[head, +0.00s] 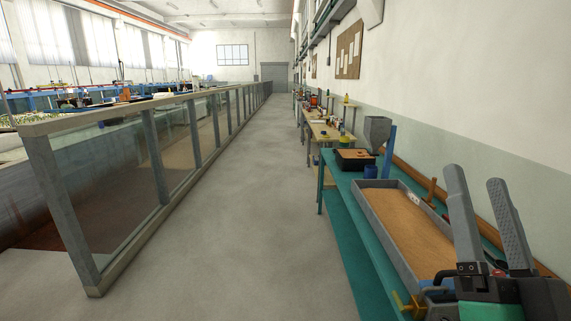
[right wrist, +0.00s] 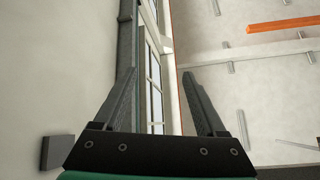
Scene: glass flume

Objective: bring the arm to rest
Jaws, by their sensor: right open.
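My right gripper (head: 477,175) stands at the lower right of the head view, its two grey fingers pointing up and spread apart. It is open, with nothing between the fingers. In the right wrist view the gripper (right wrist: 160,75) also shows open and empty, facing the upper wall, windows and ceiling. In the head view it is in front of the right end of a grey tray of sand (head: 372,205) on a teal bench (head: 345,240). My left gripper is not in view.
A glass flume (head: 105,180) with posts runs along the left. The grey floor (head: 240,200) between flume and bench is clear. More cluttered tables (head: 325,130) lie beyond.

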